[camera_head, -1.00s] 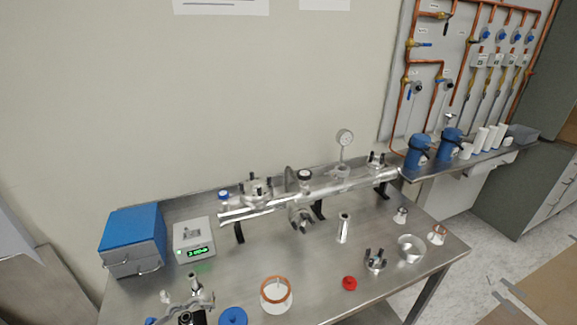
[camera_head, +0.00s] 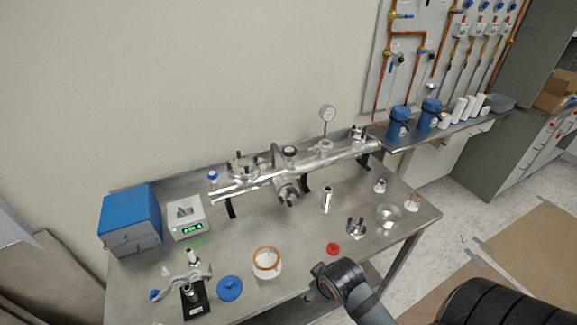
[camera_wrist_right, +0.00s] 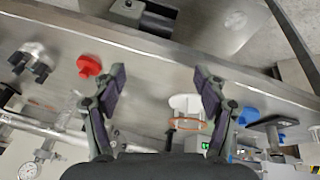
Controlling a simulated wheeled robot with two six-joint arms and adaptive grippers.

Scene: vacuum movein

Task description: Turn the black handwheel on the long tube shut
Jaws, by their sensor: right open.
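The long tube (camera_head: 240,190) is a shiny metal pipe on black supports along the back of the steel bench. The black handwheel (camera_head: 290,151) sits on top near its middle, above a side fitting (camera_head: 287,190). My right arm comes in from the lower right, with its gripper end low at the bench's front edge, well apart from the handwheel. In the right wrist view my right gripper (camera_wrist_right: 160,88) is open, with nothing between its fingers. Part of the tube (camera_wrist_right: 35,126) shows there at the left; I cannot make out the handwheel in that view. My left gripper is not in view.
A red cap (camera_head: 333,249), a white cup with orange rim (camera_head: 266,264), a blue disc (camera_head: 229,288) and a small upright tube (camera_head: 327,199) stand on the bench before the long tube. A gauge (camera_head: 327,113) rises behind it. A blue box (camera_head: 130,215) is at left.

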